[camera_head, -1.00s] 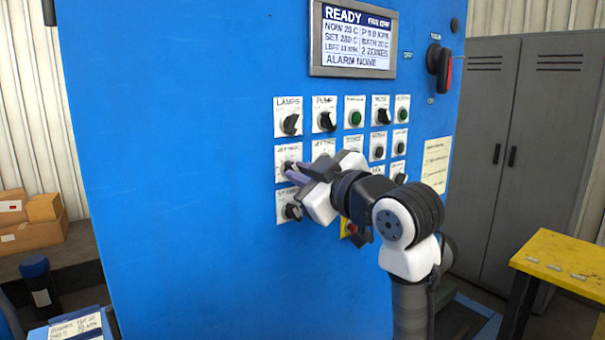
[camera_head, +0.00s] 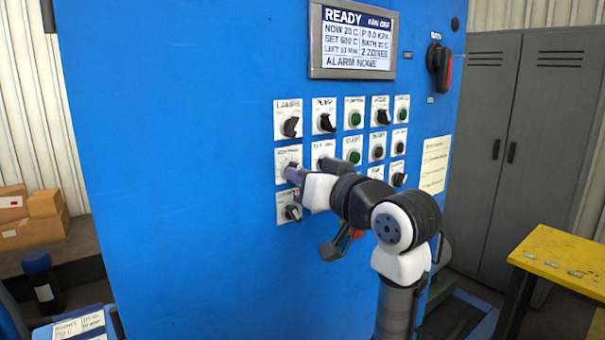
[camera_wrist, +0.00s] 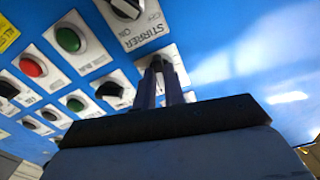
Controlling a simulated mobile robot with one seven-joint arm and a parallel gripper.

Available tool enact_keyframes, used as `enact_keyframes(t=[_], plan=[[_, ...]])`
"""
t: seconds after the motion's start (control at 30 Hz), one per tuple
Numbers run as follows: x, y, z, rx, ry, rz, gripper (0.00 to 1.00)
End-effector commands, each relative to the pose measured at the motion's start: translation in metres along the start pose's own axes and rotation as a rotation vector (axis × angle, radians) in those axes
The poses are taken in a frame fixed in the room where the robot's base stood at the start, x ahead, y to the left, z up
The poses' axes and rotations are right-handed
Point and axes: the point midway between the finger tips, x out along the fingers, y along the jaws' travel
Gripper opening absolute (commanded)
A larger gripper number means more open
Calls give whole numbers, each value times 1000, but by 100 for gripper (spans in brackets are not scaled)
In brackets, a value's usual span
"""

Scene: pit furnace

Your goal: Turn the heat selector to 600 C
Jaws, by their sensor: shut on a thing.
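The heat selector (camera_head: 283,160) is the knob plate at the left of the second row on the blue control panel. My gripper (camera_head: 292,174) is at it, shut on its knob and mostly hiding it. In the wrist view the two fingers (camera_wrist: 159,72) close on the dark knob, so its pointer cannot be made out. The display (camera_head: 352,42) reads READY, NOW 20 C, and a SET value that looks like 600 C, slightly blurred. It also shows ALARM NONE.
The stirrer knob (camera_head: 292,213) sits just below, with the lamps knob (camera_head: 289,125) above. Several buttons and switches lie close to the right. The panel left of the knobs is bare. A yellow table (camera_head: 560,255) and grey lockers (camera_head: 535,140) stand at the right.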

Motion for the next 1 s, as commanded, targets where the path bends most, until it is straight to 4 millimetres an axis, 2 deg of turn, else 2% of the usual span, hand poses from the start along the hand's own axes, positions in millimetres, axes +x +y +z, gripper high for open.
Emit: enact_keyframes(t=[0.63,0.67,0.8,1.0], plan=[[0,0,0,51,0,0,0],[0,0,0,51,0,0,13],[0,0,0,51,0,0,32],[0,0,0,50,0,0,33]])
